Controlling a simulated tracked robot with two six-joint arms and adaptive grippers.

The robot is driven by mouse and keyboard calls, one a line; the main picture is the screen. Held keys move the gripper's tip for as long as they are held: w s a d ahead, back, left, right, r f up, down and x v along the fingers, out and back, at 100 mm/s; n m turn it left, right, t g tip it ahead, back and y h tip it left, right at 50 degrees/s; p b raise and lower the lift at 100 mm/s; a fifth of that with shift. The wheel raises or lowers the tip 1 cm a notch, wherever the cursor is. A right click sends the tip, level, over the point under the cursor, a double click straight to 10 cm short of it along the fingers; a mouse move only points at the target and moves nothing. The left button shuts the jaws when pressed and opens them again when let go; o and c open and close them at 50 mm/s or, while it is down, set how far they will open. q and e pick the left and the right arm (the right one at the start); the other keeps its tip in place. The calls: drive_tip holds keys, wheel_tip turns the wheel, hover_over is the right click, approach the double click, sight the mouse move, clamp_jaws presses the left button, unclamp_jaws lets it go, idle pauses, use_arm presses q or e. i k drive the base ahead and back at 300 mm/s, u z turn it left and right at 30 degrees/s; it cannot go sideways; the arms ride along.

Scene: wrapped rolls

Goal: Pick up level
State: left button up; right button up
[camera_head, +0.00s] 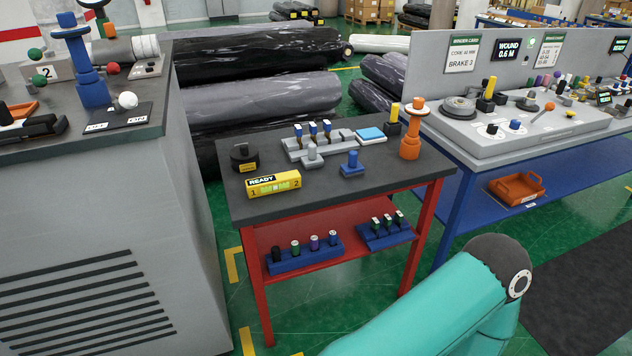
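A yellow bar-shaped block (274,184) lies near the front left of the dark-topped red table (345,202). It has a dark "READY" label, the numbers 1 and 2, and a green patch on its front. It may be the level, but I cannot tell for sure. No other thing in view is clearly a level. Neither gripper shows. Only a teal link of my own arm shows at the lower right, apart from the block.
On the same table stand a black round holder (244,158), a grey rack (330,146), a small blue stand (352,165) and an orange spool (411,135). A grey cabinet (110,230) stands left, a blue workbench (480,185) right. Wrapped rolls (262,98) lie behind.

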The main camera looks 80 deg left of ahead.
sight(271, 184)
drive_tip(key=z, duration=0.2)
drive_tip(key=i, duration=0.75)
drive_tip(key=u, duration=1.75)
drive_tip(key=i, duration=0.25)
drive_tip(key=u, duration=2.35)
drive_tip(key=k, duration=0.45)
drive_tip(key=u, duration=0.35)
drive_tip(key=i, duration=1.5)
drive_tip(key=z, duration=0.4)
